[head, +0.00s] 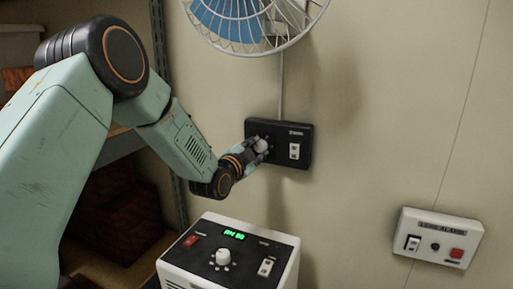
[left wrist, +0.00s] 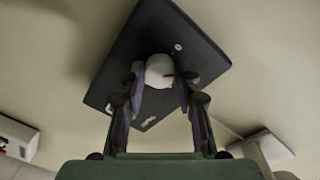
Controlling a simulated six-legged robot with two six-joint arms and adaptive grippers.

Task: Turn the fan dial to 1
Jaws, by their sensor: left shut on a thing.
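The fan dial (left wrist: 160,70) is a white round knob with a small red mark, on a black wall plate (head: 279,162) below the fan. In the head view the dial (head: 262,146) shows partly past my fingers. My left gripper (head: 257,146) reaches it from the left. In the left wrist view my gripper's fingers (left wrist: 160,84) are shut on the dial, one on each side. The dial's numbers cannot be read. The blue-bladed fan (head: 255,22) with its wire cage hangs above, cut off by the top edge. My right gripper is not in view.
The same plate has a white switch (head: 294,151). A white box with a black top (head: 257,250), a green display, a red switch and a knob stands below. A white alarm panel (head: 437,238) is on the wall at right. Dark shelving is behind my arm.

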